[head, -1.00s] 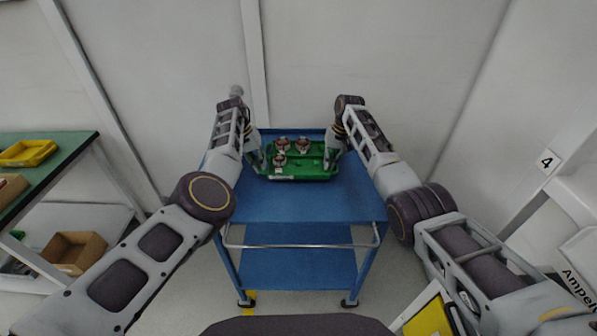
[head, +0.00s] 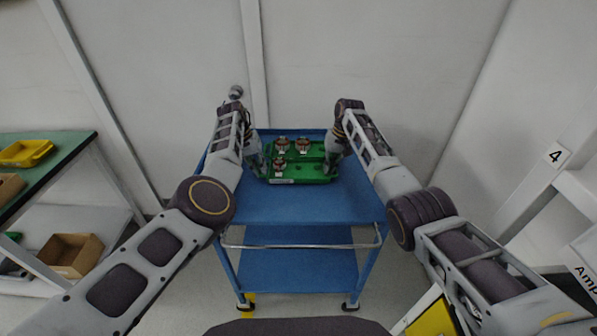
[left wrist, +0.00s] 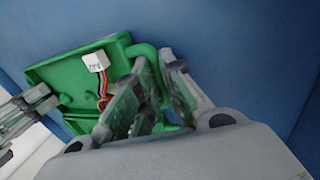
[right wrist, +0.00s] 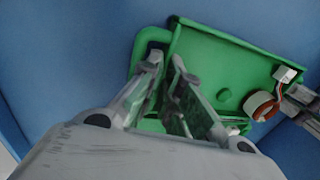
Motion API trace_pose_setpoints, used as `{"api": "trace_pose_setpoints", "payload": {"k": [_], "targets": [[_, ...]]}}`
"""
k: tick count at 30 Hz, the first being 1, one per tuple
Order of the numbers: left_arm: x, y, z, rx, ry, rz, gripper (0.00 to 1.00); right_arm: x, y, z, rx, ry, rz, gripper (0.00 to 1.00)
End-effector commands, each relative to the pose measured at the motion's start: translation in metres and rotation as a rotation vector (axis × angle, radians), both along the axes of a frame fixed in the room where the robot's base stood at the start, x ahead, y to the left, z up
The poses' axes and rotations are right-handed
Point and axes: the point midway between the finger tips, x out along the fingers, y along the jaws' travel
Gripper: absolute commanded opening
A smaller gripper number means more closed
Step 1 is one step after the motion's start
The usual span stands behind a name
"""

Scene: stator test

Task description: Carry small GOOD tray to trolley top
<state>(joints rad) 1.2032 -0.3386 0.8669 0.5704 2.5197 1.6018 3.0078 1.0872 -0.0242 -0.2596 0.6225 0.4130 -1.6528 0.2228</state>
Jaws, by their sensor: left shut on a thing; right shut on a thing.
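The small green tray (head: 310,179) is at the far half of the blue trolley top (head: 305,208). It carries several stators with red and metal parts (head: 283,144). I cannot tell whether it rests on the surface or is just above it. My left gripper (head: 262,168) is shut on the tray's left end; in the left wrist view the fingers (left wrist: 152,72) close around its green handle. My right gripper (head: 331,166) is shut on the right end; in the right wrist view the fingers (right wrist: 167,65) straddle the handle there. The fingers hide part of both handles.
The near half of the trolley top is clear, with a metal push bar (head: 300,246) in front. A white wall stands close behind. On the left, a green-topped bench (head: 62,150) holds a yellow tray (head: 25,152), with a cardboard box (head: 72,255) below.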

Motion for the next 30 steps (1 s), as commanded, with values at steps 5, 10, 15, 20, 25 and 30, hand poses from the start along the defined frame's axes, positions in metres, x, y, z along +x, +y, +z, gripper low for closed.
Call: {"api": "trace_pose_setpoints", "payload": {"k": [5, 10, 15, 20, 25, 30], "targets": [[0.0008, 0.0038, -0.0042, 0.005, -0.002, 0.005, 0.0, 0.0006, -0.0029, -0.004, -0.003, 0.0, -0.003, 0.0], [0.0008, 0.0037, -0.0075, 0.005, -0.002, 0.005, 0.0, 0.0006, -0.0029, -0.0073, -0.003, -0.001, -0.003, 0.0], [0.0005, 0.003, -0.0073, 0.004, -0.001, 0.004, 0.27, 0.0003, -0.0025, -0.0074, -0.003, 0.001, -0.003, 0.23], [0.0003, 0.0019, -0.0075, 0.003, 0.0, 0.002, 0.31, 0.0, -0.0016, -0.0075, -0.002, 0.0, -0.002, 0.27], [-0.0001, 0.0011, -0.0077, 0.002, 0.0, 0.001, 0.31, -0.0001, -0.0011, -0.0078, -0.002, 0.001, -0.001, 0.27], [-0.0002, 0.0009, -0.0064, 0.001, 0.001, 0.001, 0.31, -0.0002, -0.0007, -0.008, -0.001, 0.001, -0.001, 0.27]]}}
